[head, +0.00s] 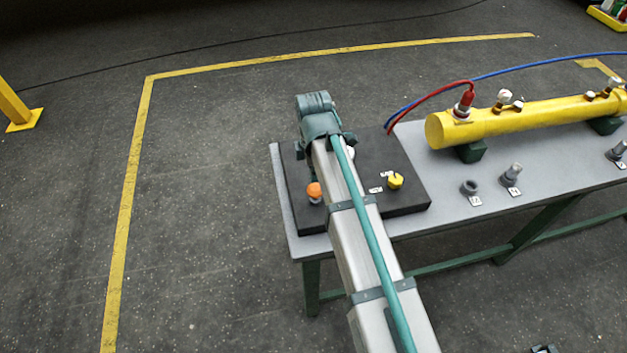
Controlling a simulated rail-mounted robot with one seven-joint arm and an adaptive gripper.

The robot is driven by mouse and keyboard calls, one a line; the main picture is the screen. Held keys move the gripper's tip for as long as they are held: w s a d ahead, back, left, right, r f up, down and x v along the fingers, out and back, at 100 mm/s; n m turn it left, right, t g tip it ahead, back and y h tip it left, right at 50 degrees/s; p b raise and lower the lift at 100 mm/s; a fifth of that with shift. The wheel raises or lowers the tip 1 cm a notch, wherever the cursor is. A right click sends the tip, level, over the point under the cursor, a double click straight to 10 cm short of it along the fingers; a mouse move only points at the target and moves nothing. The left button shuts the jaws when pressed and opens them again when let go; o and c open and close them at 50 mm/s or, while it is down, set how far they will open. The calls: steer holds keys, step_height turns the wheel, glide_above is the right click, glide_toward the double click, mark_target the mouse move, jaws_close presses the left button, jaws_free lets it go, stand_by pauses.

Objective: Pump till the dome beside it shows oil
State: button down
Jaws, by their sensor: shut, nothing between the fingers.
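A black panel (408,203) lies on the left end of the grey bench. An orange-topped knob (315,191) stands on its left part, and a yellow knob (396,181) with small white labels beside it on its right part. A small pale rounded thing (350,152) shows at the right edge of my arm, mostly hidden; it may be the dome, but I cannot tell, nor see any oil in it. My arm reaches up over the middle of the panel and ends in a green joint above its far edge. My gripper's fingers do not show.
Several grey fittings (511,175) with labels stand at the front. A yellow post (14,108) stands far left. The floor left of the bench is clear.

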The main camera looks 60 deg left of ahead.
mark_target(314, 187)
step_height(314, 187, up, 8)
steer(key=b, duration=0.2)
steer(key=shift+a, duration=0.1)
stand_by(1.6)
